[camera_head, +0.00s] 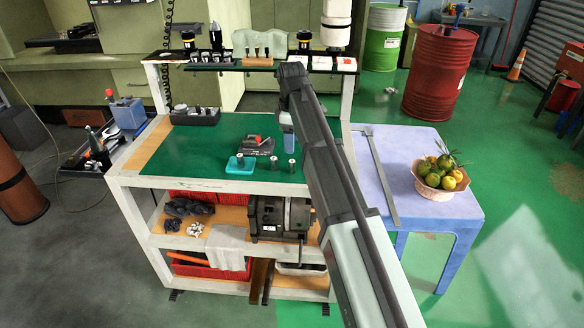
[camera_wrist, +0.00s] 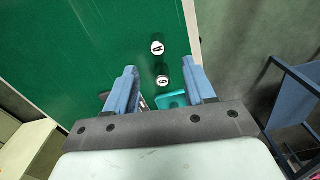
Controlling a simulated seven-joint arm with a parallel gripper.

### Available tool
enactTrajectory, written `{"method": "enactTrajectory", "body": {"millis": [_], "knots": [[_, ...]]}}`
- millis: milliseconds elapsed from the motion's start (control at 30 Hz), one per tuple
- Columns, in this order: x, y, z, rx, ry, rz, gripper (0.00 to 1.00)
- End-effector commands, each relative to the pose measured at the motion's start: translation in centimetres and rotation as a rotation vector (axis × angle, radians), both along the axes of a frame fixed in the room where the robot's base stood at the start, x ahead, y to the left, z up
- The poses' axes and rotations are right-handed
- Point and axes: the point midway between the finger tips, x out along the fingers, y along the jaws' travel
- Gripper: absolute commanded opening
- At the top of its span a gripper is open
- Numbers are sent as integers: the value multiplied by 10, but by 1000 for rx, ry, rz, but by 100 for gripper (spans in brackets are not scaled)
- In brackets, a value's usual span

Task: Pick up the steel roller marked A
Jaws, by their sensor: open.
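The steel roller marked A (camera_wrist: 157,48) stands upright on the green mat, its white top disc lettered A, in the wrist view. The roller marked B (camera_wrist: 162,80) stands just below it in that picture. My gripper (camera_wrist: 160,68) is open and empty; its two blue fingers appear on either side of B, with A beyond the fingertips. In the head view two rollers stand by the mat's front edge: A looks to be the right one (camera_head: 291,166), B the left one (camera_head: 274,163). Their letters are unreadable there. My gripper (camera_head: 287,124) is above the mat, partly hidden by my arm.
A teal holder (camera_head: 238,168) with a roller-like piece stands left of the rollers. A dark fixture with a red part (camera_head: 256,145) sits behind them. A black block of tools (camera_head: 195,117) is at the mat's back left. The mat's middle left (camera_head: 195,150) is clear.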

Motion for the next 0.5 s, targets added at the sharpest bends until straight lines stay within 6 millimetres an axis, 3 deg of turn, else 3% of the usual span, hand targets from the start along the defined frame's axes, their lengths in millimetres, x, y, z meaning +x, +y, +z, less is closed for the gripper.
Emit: {"method": "enactTrajectory", "body": {"millis": [200,500], "knots": [[0,0,-24,0,0,-1,54],[1,0,-36,0,1,-1,54]]}}
